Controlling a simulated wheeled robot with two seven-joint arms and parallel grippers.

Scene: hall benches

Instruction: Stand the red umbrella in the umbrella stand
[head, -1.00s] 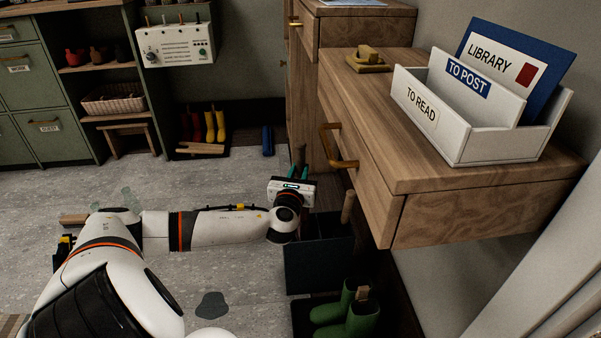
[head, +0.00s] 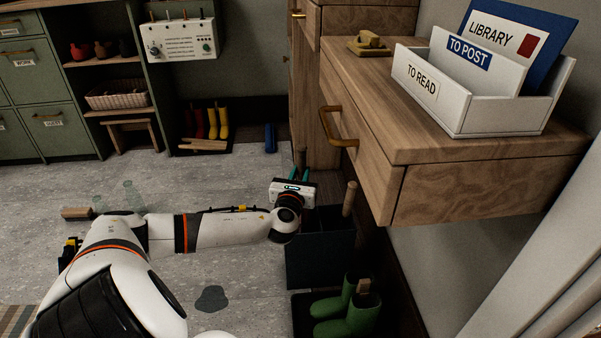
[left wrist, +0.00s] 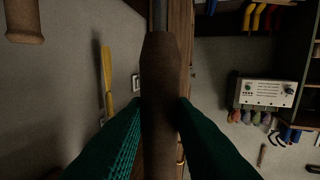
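My left gripper (head: 299,174) is above the back left of the dark umbrella stand (head: 318,262). In the left wrist view, its green fingers (left wrist: 160,112) are closed against both sides of a dark brown umbrella handle (left wrist: 160,85), with a grey shaft (left wrist: 159,14) beyond it. That handle's top shows just above the gripper in the head view (head: 300,157) and looks upright. The gripper hides the lower part, so I cannot tell whether it is inside the stand. No red cloth shows clearly. My right gripper is out of view.
A lighter wooden handle (head: 349,198) stands up from the stand's right side. A wooden drawer unit (head: 375,150) overhangs to the right with a brass pull. Green boots (head: 348,320) stand in front of the stand.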

